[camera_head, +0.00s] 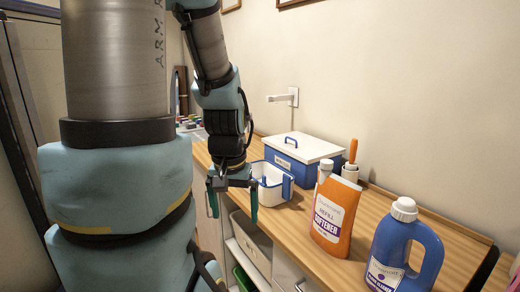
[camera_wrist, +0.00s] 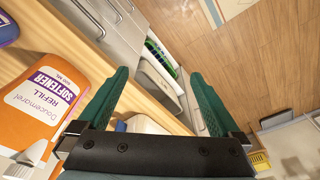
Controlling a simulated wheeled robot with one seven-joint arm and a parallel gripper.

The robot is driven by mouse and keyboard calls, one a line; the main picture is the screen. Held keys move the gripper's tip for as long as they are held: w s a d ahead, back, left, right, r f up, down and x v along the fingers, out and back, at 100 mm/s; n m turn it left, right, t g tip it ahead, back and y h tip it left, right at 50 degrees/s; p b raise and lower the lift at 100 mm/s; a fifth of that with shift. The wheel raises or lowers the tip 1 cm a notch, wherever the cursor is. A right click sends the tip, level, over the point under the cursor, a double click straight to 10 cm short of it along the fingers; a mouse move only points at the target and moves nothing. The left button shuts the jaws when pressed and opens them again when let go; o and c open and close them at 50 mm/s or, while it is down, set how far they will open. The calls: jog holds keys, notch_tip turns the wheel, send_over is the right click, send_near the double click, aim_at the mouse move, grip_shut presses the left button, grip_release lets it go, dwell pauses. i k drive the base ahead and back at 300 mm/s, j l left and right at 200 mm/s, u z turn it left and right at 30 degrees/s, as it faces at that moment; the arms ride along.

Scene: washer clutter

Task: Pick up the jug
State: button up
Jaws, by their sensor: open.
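The jug (camera_head: 266,194), a white, open-topped, squarish vessel with a blue handle on its right, stands upright on the wooden counter. My gripper (camera_head: 233,212) is open and empty, pointing down just left of the jug, over the counter's front edge, and apart from it as far as I can tell. In the wrist view, my two green fingers (camera_wrist: 159,76) are spread wide with nothing between them but the cabinet front and floor beyond. A white shape with a blue bit (camera_wrist: 145,125), probably the jug, shows behind the gripper's base, which hides most of it.
An orange softener carton (camera_head: 334,212) and a blue cleaner bottle (camera_head: 404,248) stand right of the jug on the counter (camera_head: 375,205). A blue box with a white lid (camera_head: 303,160) and a white holder with an orange-handled tool (camera_head: 351,165) stand behind. Shelves (camera_head: 250,246) lie below.

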aim_at(388, 269)
jog(key=i+j, duration=0.1)
jog(key=j, duration=0.45)
jog(key=i+j, duration=0.1)
jog(key=j, duration=0.45)
jog(key=j+z, duration=0.15)
jog(key=z, duration=0.3)
jog(key=j+z, duration=0.15)
jog(key=z, duration=0.25)
jog(key=j+z, duration=0.15)
jog(key=z, duration=0.3)
jog(key=i+j+z, duration=0.25)
jog(key=i, duration=0.2)
jog(key=i+l, duration=0.05)
jog(key=l, duration=0.05)
